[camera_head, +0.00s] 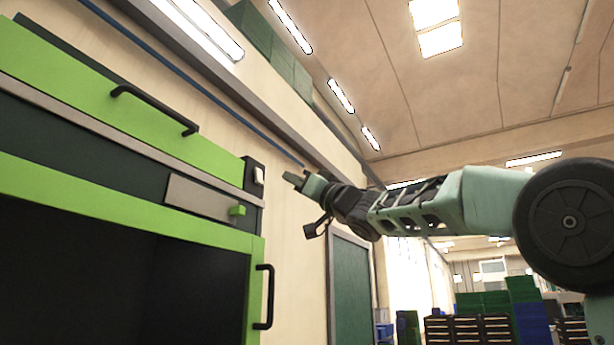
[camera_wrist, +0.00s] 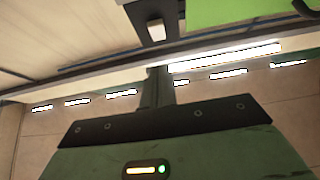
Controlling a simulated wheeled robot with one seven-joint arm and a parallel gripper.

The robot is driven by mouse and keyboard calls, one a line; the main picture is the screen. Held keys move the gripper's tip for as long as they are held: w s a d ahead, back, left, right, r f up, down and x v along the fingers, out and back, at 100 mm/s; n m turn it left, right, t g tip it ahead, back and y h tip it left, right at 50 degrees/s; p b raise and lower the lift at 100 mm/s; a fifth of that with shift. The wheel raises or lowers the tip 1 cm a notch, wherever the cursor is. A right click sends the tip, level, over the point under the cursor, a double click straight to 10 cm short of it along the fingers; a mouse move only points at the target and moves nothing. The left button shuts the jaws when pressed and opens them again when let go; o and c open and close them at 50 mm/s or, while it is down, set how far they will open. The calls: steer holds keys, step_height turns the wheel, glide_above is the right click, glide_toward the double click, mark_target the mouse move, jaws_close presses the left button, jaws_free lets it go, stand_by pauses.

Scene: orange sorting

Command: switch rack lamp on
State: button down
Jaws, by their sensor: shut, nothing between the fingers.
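A small black switch box with a white rocker (camera_head: 259,175) is mounted at the right end of the green rack (camera_head: 215,151), near its upper corner. In the wrist view the white rocker (camera_wrist: 156,31) shows at the top middle, ahead of the fingers. My gripper (camera_head: 291,179) is shut and empty. It points left at the switch from the right, and a gap shows between them in the head view. In the wrist view my gripper's fingers (camera_wrist: 157,75) are together, just below the switch. I cannot tell whether a lamp on the rack is lit.
A black handle (camera_head: 154,109) is on the upper green panel, and another black handle (camera_head: 264,297) stands on the lower right edge. Open room lies right of the rack; stacked crates (camera_head: 497,300) stand far back.

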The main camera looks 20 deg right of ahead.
mark_target(261, 180)
steer(key=w+a+p, duration=0.1)
steer(key=w, duration=0.1)
steer(key=w+a+r+p, duration=0.1)
steer(key=w+a, duration=0.1)
steer(key=shift+w+a, duration=0.1)
steer(key=shift+w, duration=0.1)
steer(key=shift+w+a+f, duration=0.15)
steer(key=shift+w+a, duration=0.15)
steer(key=shift+w, duration=0.1)
steer(key=shift+f, duration=0.1)
steer(key=shift+w+a+f+t+y+b, duration=0.3)
steer(key=shift+f+b, duration=0.15)
steer(key=shift+b, duration=0.6)
steer(key=shift+r, duration=0.4)
